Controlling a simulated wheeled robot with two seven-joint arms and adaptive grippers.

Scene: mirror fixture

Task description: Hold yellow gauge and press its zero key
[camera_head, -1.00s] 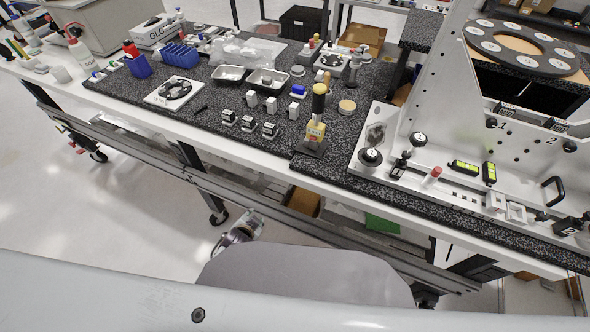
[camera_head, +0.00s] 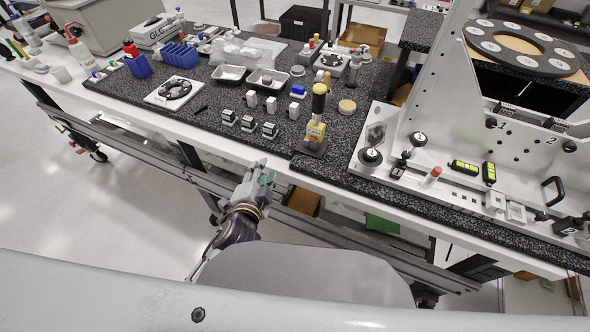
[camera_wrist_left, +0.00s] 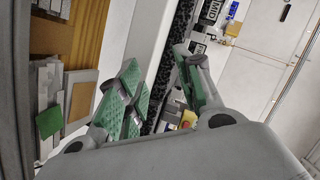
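A small yellow piece (camera_wrist_left: 188,118), perhaps the gauge, shows partly hidden behind the right finger. My right gripper is not in view.
Several small black and white blocks (camera_head: 248,124) stand left of the gauge. A white fixture panel (camera_head: 455,150) with knobs and a handle stands to the right. The bench's white front edge (camera_head: 226,143) lies between my gripper and the mat.

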